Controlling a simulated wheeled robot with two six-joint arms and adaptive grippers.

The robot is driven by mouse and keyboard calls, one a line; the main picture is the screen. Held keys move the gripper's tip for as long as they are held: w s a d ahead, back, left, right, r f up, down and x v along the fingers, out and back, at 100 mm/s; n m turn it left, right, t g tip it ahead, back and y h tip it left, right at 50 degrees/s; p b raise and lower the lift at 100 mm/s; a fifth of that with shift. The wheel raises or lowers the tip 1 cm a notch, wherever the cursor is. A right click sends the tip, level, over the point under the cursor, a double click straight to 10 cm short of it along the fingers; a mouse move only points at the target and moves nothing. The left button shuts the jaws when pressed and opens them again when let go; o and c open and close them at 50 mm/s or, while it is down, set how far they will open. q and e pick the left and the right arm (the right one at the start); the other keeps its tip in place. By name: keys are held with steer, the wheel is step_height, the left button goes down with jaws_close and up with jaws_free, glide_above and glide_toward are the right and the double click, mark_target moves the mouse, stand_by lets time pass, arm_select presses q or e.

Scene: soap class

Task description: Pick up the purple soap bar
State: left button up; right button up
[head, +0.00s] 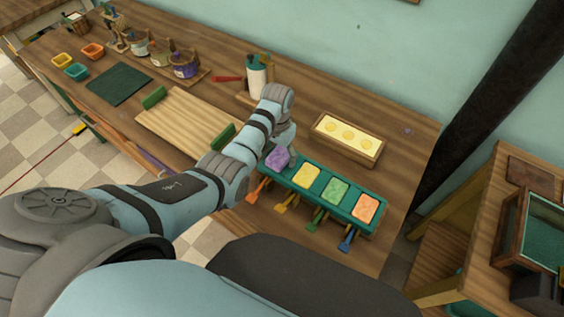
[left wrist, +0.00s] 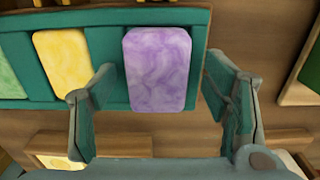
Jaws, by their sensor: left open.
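The purple soap bar (head: 278,159) lies at the left end of a green tray (head: 312,178) on the wooden bench. In the left wrist view the purple soap bar (left wrist: 158,68) shows marbled and whole, in its compartment of the tray (left wrist: 112,60). My left gripper (left wrist: 162,95) is open, one finger on each side of the bar, with visible gaps. In the head view my left wrist is above the bar and the fingers are mostly hidden. I cannot tell how far above the bar the fingertips are. My right gripper is not in view.
Yellow (head: 305,177), green (head: 334,190) and orange (head: 366,208) bars share the tray. Small coloured scoops (head: 318,219) hang along its front. A wooden box with a pale yellow filling (head: 347,138) stands behind. A wooden board (head: 185,122) lies left of the arm.

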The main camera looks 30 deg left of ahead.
arm_select(q)
steer(key=shift+d+p, duration=0.1)
steer(key=shift+p, duration=0.2)
steer(key=c, duration=1.3)
